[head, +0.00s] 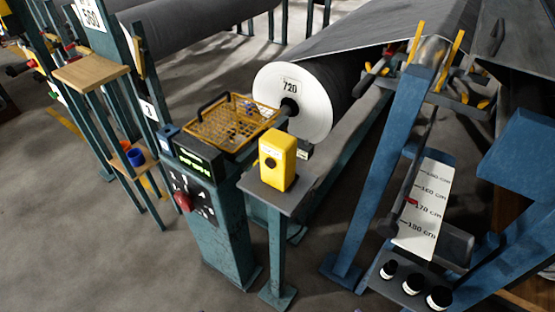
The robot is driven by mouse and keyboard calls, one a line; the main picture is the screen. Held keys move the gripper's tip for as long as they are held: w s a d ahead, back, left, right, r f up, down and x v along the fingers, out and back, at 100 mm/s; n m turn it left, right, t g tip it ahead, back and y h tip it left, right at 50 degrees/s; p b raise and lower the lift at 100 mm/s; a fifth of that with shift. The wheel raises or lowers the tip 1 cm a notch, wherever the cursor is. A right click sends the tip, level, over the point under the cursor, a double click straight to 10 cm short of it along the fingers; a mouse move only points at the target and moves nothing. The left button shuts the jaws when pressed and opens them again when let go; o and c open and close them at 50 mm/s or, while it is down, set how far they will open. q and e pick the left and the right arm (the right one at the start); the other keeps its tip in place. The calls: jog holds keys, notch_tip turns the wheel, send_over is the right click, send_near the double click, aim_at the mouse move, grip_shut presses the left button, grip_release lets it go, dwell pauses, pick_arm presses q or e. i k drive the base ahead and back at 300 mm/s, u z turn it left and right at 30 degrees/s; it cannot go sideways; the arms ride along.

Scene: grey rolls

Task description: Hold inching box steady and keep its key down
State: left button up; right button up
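The yellow box (284,155), which looks like the inching box, stands upright on a small grey plate (290,205) on top of a blue-green post. A small round black spot on its front (271,162) looks like its key. A pale label sits above that spot. I cannot tell whether the key is up or down. Nothing is touching the box. Neither of my grippers shows in the head view.
A control post with a display (196,160) and red knob (183,201) stands left of the box. A yellow mesh basket (222,125) and the large grey roll (300,97) marked 720 are behind. A blue frame (385,165) and several black-topped jars (414,284) are right.

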aim_at(269, 162)
jog(key=k, duration=0.5)
jog(key=u, duration=1.7)
jog(key=i, duration=1.35)
jog(key=z, duration=2.85)
